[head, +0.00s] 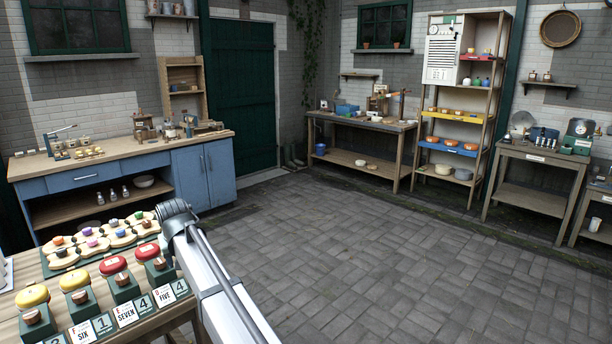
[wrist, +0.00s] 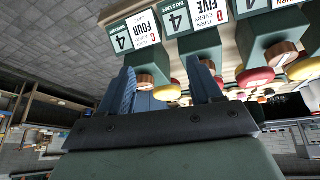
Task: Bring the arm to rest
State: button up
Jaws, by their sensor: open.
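My gripper (wrist: 164,82) shows in the wrist view, which is upside down. Its two blue-grey fingers are apart, and I see nothing held between them. Beyond the fingertips are green blocks with round wooden knobs and number cards, one card reading FOUR (wrist: 142,31) and one reading FIVE (wrist: 286,14). I cannot tell whether a finger touches the nearest wooden knob (wrist: 146,80). In the head view my arm crosses the lower middle, beside the table's right end, and the fingers cannot be made out.
The near table (head: 150,325) carries yellow and red cheeses, such as a red one (head: 113,265), and a tray of small pieces. A blue cabinet counter (head: 205,172), a tall shelf (head: 487,125) and side tables line the walls. The paved floor (head: 370,240) is clear.

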jog(key=s+d+f+g+h, duration=0.1)
jog(key=s+d+f, duration=0.4)
jog(key=d+f, duration=0.6)
jog(key=s+d+f+m+g, duration=0.15)
jog(key=s+d+f, duration=0.45)
jog(key=f, duration=0.8)
jog(key=s+d+f+g+h, duration=0.15)
jog(key=s+d+f, duration=0.35)
jog(key=d+f, duration=0.6)
jog(key=s+d+f+m+g, duration=0.1)
jog(key=s+d+f+g, duration=0.1)
jog(key=s+d+f, duration=0.5)
jog(key=s+d+f+m+g, duration=0.2)
jog(key=s+d+f, duration=0.6)
jog(key=s, duration=0.7)
jog(key=s+d+f+m+g, duration=0.2)
jog(key=s+d+f+g, duration=0.1)
jog(key=s+d+f, duration=0.4)
jog(key=s+d, duration=0.2)
jog(key=s, duration=0.2)
jog(key=shift+s+f+g, duration=0.2)
jog(key=shift+g, duration=0.2)
